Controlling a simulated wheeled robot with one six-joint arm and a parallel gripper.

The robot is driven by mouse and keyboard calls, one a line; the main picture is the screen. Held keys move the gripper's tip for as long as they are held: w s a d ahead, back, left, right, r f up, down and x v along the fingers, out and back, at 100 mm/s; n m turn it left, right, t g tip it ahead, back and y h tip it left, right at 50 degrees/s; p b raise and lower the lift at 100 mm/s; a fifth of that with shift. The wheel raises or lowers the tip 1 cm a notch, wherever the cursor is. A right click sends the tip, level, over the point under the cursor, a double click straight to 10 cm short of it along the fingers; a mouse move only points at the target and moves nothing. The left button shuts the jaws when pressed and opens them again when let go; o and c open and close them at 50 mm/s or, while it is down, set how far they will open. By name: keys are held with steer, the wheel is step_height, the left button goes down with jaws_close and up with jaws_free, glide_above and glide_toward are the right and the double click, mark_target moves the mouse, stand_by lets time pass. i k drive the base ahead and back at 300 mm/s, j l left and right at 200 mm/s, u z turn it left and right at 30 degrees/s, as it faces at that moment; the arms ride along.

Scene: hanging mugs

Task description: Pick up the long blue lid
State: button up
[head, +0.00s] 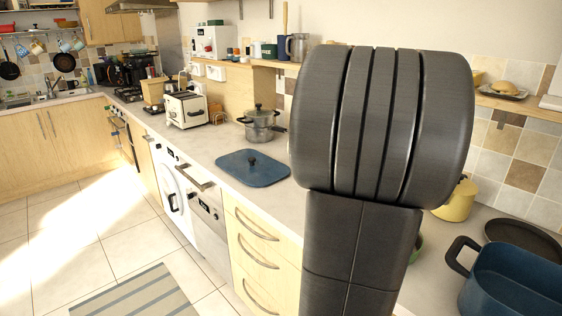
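The long blue lid (264,174) lies flat on the light countertop in the middle of the head view. It is rectangular with rounded corners and has a small dark knob (252,161) in its middle. Nothing touches it or covers it. My arm is the large dark ribbed shape right of the lid, filling much of the centre right. My gripper cannot be seen in this view.
A steel pot (262,129) stands behind the lid, and a white toaster (186,109) is farther left. A deep blue pan (512,285) is at the lower right, near a dark round plate (524,238). A yellow pot (458,204) is partly hidden by my arm.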

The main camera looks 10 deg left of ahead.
mark_target(255, 169)
steer(key=i+j+z, duration=0.1)
steer(key=j, duration=0.2)
steer(key=i+j+z, duration=0.1)
steer(key=i+j, duration=0.15)
steer(key=i+j+z, duration=0.1)
steer(key=j, duration=0.3)
steer(key=i+j+z, duration=0.1)
steer(key=j, duration=0.25)
steer(key=i+j+z, duration=0.1)
steer(key=j, duration=0.25)
steer(key=i+j+z, duration=0.15)
steer(key=j, duration=0.2)
steer(key=i+j, duration=0.1)
steer(key=j, duration=0.25)
steer(key=i+j, duration=0.15)
steer(key=j, duration=0.2)
steer(key=i+j, duration=0.1)
steer(key=j, duration=0.25)
steer(key=i+j, duration=0.1)
steer(key=j, duration=0.3)
steer(key=i+j, duration=0.15)
steer(key=j, duration=0.2)
